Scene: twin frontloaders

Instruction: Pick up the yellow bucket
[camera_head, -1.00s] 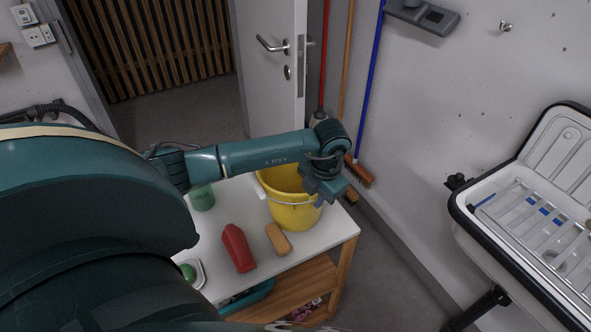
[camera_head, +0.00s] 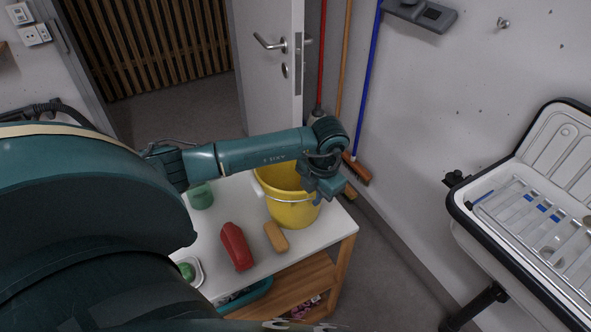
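The yellow bucket (camera_head: 292,212) stands upright at the back right of a white-topped table. A thin light handle runs across its front, just below the rim. My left arm reaches in from the left across the bucket. My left gripper (camera_head: 326,190) is at the bucket's right rim, pointing down. Its fingertips are too small and too hidden to tell whether they are open or shut, or whether they touch the rim. Part of the bucket's opening is hidden by my arm. My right gripper is not in view.
On the white table (camera_head: 212,232) are a red bottle (camera_head: 236,246), a tan block (camera_head: 276,237), a green container (camera_head: 201,196) and a small dish with a green item (camera_head: 188,271). Brooms (camera_head: 357,167) lean behind the bucket. An open white case (camera_head: 540,215) is at right.

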